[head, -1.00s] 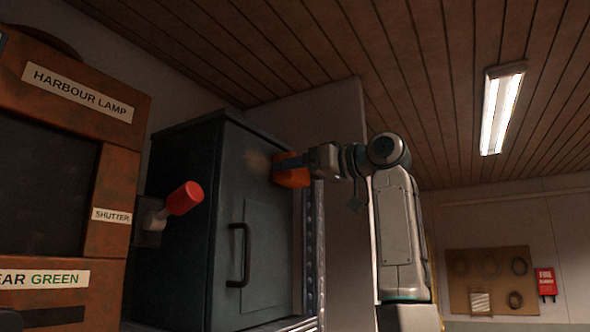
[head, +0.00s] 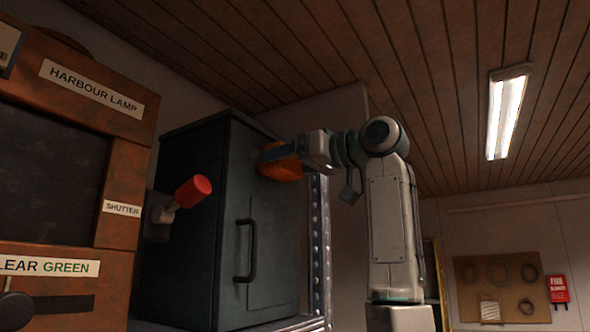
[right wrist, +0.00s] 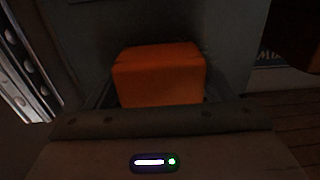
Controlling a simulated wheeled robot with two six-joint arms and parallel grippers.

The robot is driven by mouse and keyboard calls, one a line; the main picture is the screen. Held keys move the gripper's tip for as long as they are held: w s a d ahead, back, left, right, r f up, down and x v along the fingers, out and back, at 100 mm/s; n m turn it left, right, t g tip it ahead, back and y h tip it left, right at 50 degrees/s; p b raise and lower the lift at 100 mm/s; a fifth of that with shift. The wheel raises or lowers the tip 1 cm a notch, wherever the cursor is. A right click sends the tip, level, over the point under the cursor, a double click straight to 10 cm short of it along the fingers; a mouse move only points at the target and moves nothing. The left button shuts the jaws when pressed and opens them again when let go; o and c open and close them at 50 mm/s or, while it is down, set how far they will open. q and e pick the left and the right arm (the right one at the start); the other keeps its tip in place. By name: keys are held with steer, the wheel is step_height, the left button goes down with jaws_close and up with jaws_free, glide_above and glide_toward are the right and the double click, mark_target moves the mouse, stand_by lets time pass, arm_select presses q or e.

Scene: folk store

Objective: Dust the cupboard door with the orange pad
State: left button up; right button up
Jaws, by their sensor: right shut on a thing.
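The dark grey-green cupboard (head: 185,215) stands in the middle left of the head view, its door (head: 272,225) shut and carrying a dark bar handle (head: 246,250). My right gripper (head: 278,155) is shut on the orange pad (head: 282,168) at the upper part of the door. The pad also fills the middle of the right wrist view (right wrist: 158,75), close in front of a dark surface. It seems to be against the door, but contact is hard to confirm. No dusty patch is clear on the door now. My left gripper is not in view.
A rusty orange cabinet labelled Harbour Lamp (head: 118,165) stands to the left. A red-knobbed lever (head: 193,191) sticks out beside the cupboard. A perforated metal upright (head: 318,240) runs along the cupboard's right side. A pegboard (head: 508,285) hangs far right.

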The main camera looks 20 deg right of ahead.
steer(key=shift+s+a, duration=0.75)
steer(key=shift+a, duration=0.3)
steer(key=shift+s+a+f+b, duration=0.1)
steer(key=shift+s+a+b, duration=0.55)
steer(key=shift+a+b, duration=0.15)
steer(key=shift+s+a, duration=0.6)
steer(key=shift+a, duration=0.15)
steer(key=shift+w+d, duration=0.1)
steer(key=shift+d, duration=0.05)
steer(key=shift+s+d+b, duration=0.25)
steer(key=shift+d+b, duration=0.05)
steer(key=shift+b, duration=0.1)
steer(key=b+v, duration=0.1)
steer(key=v, duration=0.4)
steer(key=shift+s+b, duration=0.1)
steer(key=shift+b, duration=0.2)
